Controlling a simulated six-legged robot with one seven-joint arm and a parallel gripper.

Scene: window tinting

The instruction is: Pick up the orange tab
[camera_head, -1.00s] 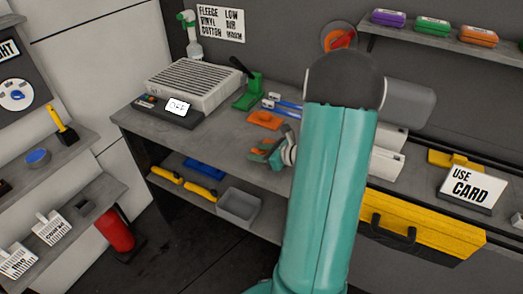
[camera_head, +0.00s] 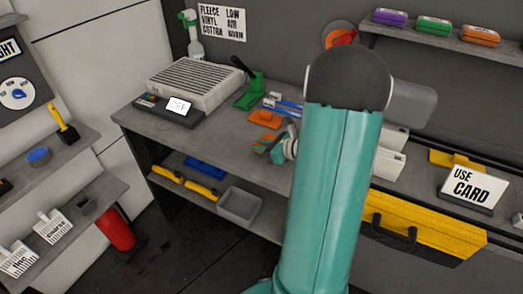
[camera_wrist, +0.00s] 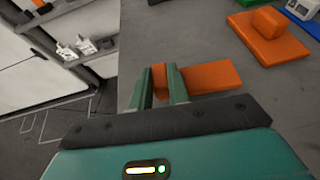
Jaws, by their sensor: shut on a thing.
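My gripper (camera_wrist: 162,88) is shut on a flat orange tab (camera_wrist: 213,77) in the wrist view. Part of the tab shows between the two green fingers, and the rest sticks out to the right. In the head view my gripper (camera_head: 267,147) is at the front edge of the grey workbench (camera_head: 226,140), and its fingers and my arm partly hide the tab. I cannot tell whether the tab touches the bench.
An orange block with a raised grip (camera_wrist: 268,40) lies on the bench close by. A green stand (camera_head: 249,97), blue-handled tools (camera_head: 285,106) and a grey heater box (camera_head: 194,83) are farther back. A shelf with a grey bin (camera_head: 239,204) is below.

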